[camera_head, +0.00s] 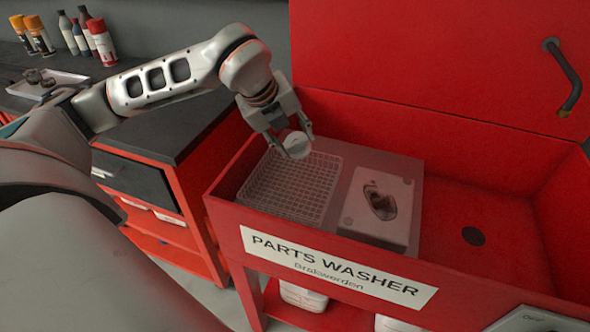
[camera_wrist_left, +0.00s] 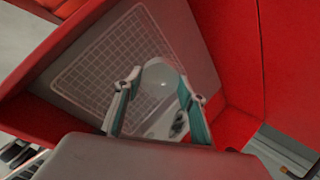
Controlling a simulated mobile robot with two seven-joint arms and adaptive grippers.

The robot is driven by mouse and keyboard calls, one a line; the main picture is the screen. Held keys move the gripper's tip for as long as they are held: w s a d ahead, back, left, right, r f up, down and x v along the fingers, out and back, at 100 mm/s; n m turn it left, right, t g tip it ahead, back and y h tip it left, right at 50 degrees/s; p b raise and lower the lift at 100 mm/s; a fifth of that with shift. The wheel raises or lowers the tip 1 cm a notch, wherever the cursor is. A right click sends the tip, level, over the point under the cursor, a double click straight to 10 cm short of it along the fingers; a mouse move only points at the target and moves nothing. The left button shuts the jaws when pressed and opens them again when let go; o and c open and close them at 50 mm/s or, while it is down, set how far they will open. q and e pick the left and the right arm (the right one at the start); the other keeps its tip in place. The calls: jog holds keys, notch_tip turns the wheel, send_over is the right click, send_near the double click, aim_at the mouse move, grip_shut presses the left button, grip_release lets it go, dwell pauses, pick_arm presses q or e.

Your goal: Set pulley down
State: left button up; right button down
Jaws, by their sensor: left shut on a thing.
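The pulley (camera_head: 296,144) is a pale, round piece between the fingertips of my left gripper (camera_head: 288,140). It also shows in the left wrist view as a pale, see-through-looking shape (camera_wrist_left: 162,77) between the fingers of the left gripper (camera_wrist_left: 157,100). The left gripper is shut on it, over the wire grid (camera_head: 292,187) in the left part of the red parts washer (camera_head: 235,220). I cannot tell whether the pulley touches the grid. My right gripper is not in view.
Right of the grid, a grey plate holds a metal part (camera_head: 380,202). The washer's right floor is bare except for a dark drain (camera_head: 473,236). Its raised lid (camera_head: 430,60) stands behind. Bottles and spray cans (camera_head: 102,42) and a tray (camera_head: 48,85) stand at the far left.

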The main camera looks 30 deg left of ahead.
aim_at(290, 149)
pick_arm(q)
notch_tip(290, 149, down, 4)
jog(key=shift+f, duration=0.15)
jog(key=shift+f+b, duration=0.5)
jog(key=shift+f, duration=1.7)
jog(key=shift+f, duration=0.2)
jog(key=o, duration=1.4)
jog(key=shift+c, duration=0.2)
jog(key=shift+r, duration=0.1)
